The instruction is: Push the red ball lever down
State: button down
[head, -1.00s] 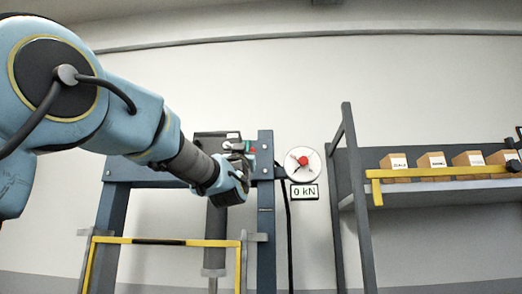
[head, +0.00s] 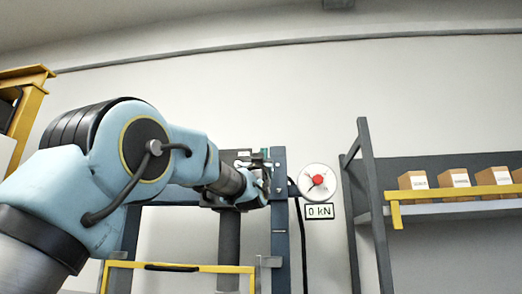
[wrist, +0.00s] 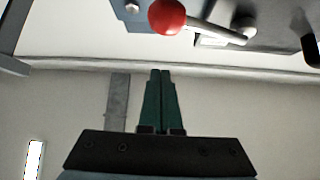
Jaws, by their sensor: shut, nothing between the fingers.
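The red ball (wrist: 167,16) sits on the end of a pale lever rod (wrist: 215,27) at the top of the wrist view. The rod runs right toward a grey metal part of the press. My gripper (wrist: 160,72) has its green fingers together with nothing between them. In the wrist view the fingertips point toward the ball, with a gap in the picture below it; the depth between them is unclear. In the head view my gripper (head: 264,157) is in front of the upper part of the press frame (head: 279,225). I cannot make out the lever ball there.
A round gauge with a red centre (head: 318,181) and a "0 kN" display (head: 319,211) are right of the press. A yellow guard bar (head: 180,267) crosses low in front. A shelf with several cardboard boxes (head: 455,178) stands at right.

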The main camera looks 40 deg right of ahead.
jog(key=shift+w+d+f+p, duration=0.15)
jog(key=shift+w+f+p, duration=0.1)
jog(key=shift+f, duration=0.35)
jog(key=shift+w+d+f+p, duration=0.2)
jog(key=shift+f, duration=0.45)
jog(key=shift+w+d+f+p, duration=0.15)
jog(key=shift+w+f+p, duration=0.1)
jog(key=shift+f, duration=0.35)
jog(key=shift+f, duration=0.1)
jog(key=shift+a+f+m+g+h+b, duration=0.1)
jog(key=shift+f+m+g+h+b, duration=0.15)
jog(key=shift+m+g+h+b, duration=0.55)
